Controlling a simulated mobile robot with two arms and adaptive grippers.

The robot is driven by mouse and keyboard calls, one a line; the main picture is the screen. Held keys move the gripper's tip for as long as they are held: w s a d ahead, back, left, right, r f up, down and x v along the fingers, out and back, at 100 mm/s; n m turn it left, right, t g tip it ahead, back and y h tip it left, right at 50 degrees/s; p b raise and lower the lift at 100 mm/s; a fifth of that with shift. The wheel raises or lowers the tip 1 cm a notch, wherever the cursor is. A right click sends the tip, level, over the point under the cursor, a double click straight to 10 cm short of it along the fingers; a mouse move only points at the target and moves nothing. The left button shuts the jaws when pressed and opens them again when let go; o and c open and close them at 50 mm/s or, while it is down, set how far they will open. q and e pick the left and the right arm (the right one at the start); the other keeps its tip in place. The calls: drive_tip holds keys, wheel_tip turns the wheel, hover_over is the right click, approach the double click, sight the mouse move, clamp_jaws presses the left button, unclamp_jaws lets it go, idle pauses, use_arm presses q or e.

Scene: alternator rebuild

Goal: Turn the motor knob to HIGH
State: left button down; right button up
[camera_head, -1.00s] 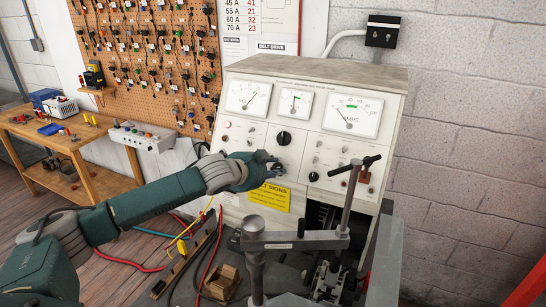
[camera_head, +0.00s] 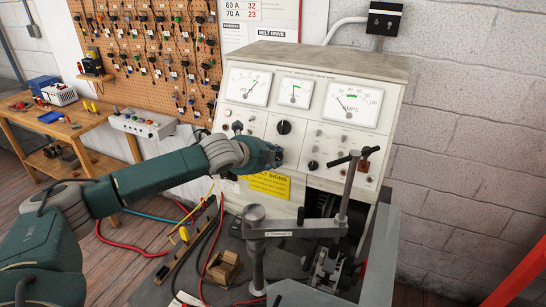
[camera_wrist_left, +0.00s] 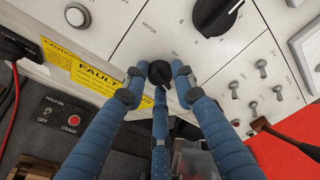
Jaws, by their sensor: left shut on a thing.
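The motor knob (camera_wrist_left: 160,72) is small and black, on the white front panel of the test bench, beside a "MOTOR" label in the left wrist view. A word that looks like "OFF" is printed near it. My left gripper (camera_wrist_left: 158,76) is shut on the knob, with blue fingers on both sides and one below. In the head view my left gripper (camera_head: 275,155) reaches the panel from the left and hides the knob. I cannot read the knob's pointer setting clearly. My right gripper is in neither view.
A larger black dial (camera_head: 284,127) sits above the gripper. Toggle switches (camera_wrist_left: 252,106) are to its right. A yellow caution label (camera_head: 269,184) is below. A metal clamp post with handle (camera_head: 346,187) stands right of the gripper. Red and blue cables lie at lower left.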

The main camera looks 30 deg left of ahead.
use_arm(q)
drive_tip(key=shift+d, duration=0.2)
idle(0.3)
drive_tip(key=c, duration=1.4)
unclamp_jaws()
drive_tip(key=d+v, duration=0.1)
drive_tip(key=v, duration=1.1)
drive_tip(key=shift+a, duration=0.4)
